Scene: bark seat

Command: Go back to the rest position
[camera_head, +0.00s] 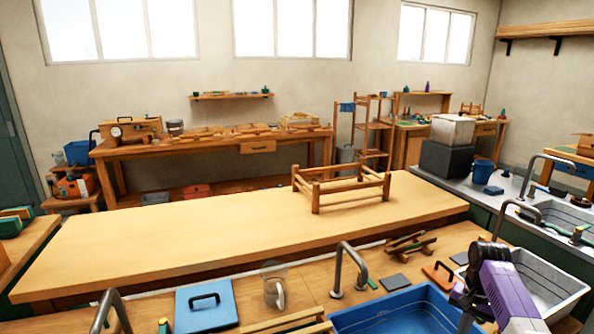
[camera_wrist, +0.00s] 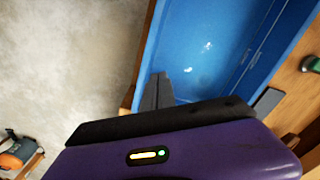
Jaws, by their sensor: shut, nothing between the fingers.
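My gripper (camera_wrist: 157,88) shows in the wrist view as dark fingers standing close together past a black edge and my purple housing. The fingers are shut with nothing between them. They appear in front of the near end of a blue basin (camera_wrist: 205,55); I cannot tell the height between them. In the head view my purple arm part is at the lower right, beside the blue basin (camera_head: 405,310), and its fingertips are hard to make out.
A long wooden table (camera_head: 200,235) bears a wooden frame (camera_head: 340,187). The near bench holds a metal tap (camera_head: 350,265), a blue case (camera_head: 205,305) and a glass jar (camera_head: 273,290). A grey sink (camera_head: 550,285) lies close right of my arm. Most of the long table is clear.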

